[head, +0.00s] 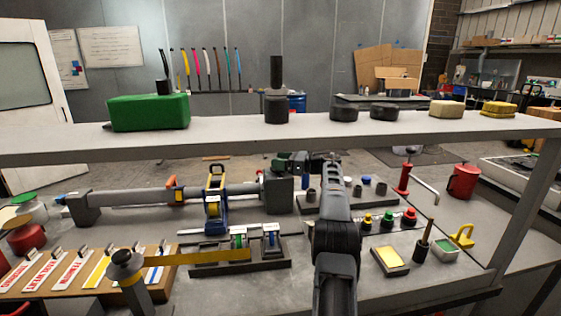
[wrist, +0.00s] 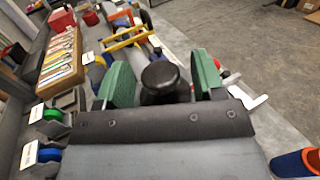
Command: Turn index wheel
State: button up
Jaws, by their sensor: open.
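My gripper (wrist: 161,78) is open, with a green pad on each side. A dark round knob-like part (wrist: 160,76) shows between the pads, with visible gaps on both sides; I cannot tell for sure whether it belongs to the index wheel. In the head view my gripper (head: 291,162) is over the right end of a long grey frame fixture (head: 130,195), by its dark end block (head: 279,192). My arm hides part of that area. No wheel can be clearly made out there.
A grey shelf (head: 230,136) spans above the bench, holding a green box (head: 149,111) and dark cylinders. A blue and yellow clamp (head: 215,197) stands on the fixture. A red can (head: 463,182) and several coloured knobs are at the right. A wooden rack (head: 70,270) is front left.

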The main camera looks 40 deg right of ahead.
jog(key=v, duration=1.4)
jog(key=shift+b, duration=0.45)
